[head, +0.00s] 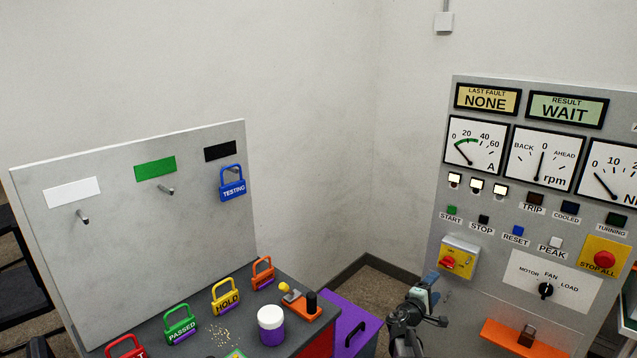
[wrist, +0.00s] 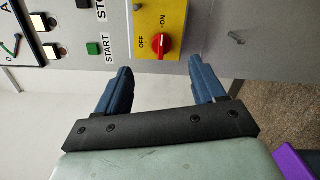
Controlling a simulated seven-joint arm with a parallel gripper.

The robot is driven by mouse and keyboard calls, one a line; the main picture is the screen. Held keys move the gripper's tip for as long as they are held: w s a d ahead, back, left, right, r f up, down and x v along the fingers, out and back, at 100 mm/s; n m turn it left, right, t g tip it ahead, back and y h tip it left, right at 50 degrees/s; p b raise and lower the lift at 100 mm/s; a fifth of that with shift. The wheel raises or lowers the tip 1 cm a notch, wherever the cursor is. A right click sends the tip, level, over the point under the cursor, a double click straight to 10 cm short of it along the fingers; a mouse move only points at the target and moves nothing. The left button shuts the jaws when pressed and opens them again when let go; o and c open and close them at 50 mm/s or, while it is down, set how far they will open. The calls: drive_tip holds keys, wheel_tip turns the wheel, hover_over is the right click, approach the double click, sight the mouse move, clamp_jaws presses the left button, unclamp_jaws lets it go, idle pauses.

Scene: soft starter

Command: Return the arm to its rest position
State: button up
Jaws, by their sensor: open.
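My gripper (head: 430,283) is in the lower right of the head view, in front of the control panel (head: 478,228) and just below its yellow switch plate (head: 460,257). In the wrist view my gripper (wrist: 160,72) has its two blue fingers wide apart with nothing held between them. The red knob (wrist: 161,43) on the yellow OFF/ON plate (wrist: 145,15) shows beyond the gap, apart from the fingers. My arm runs down out of the head view's bottom edge, so most of it is hidden.
A grey bench (head: 210,330) at lower left carries coloured padlocks, a white-lidded jar (head: 271,325) and an orange block. A purple box (head: 350,312) stands left of my arm. An orange shelf (head: 520,340) juts from the panel. Open space lies before the back wall.

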drive_tip(key=s+a+f+m+g+y, duration=0.25)
drive_tip(key=s+f+m+g, duration=0.3)
drive_tip(key=s+f, duration=0.4)
drive_tip(key=s+a+f+m+g+y, duration=0.1)
drive_tip(key=s+f+m+g+y, duration=0.25)
drive_tip(key=s+f+g, duration=0.4)
drive_tip(key=s+a+f+m+g+y, duration=0.2)
drive_tip(key=s+a+f+y, duration=0.2)
drive_tip(key=s+a+f, duration=0.5)
drive_tip(key=s+a+f+m+g+y, duration=0.1)
drive_tip(key=s+a+f+y, duration=0.2)
drive_tip(key=s+a+f, duration=0.7)
drive_tip(key=s+a+f+g, duration=0.1)
drive_tip(key=s+f, duration=0.1)
drive_tip(key=s, duration=0.6)
drive_tip(key=s+a+f+g, duration=0.1)
drive_tip(key=s+g, duration=0.1)
drive_tip(key=s, duration=0.7)
drive_tip(key=shift+f+n+y, duration=0.3)
drive_tip(key=shift+f+n, duration=0.1)
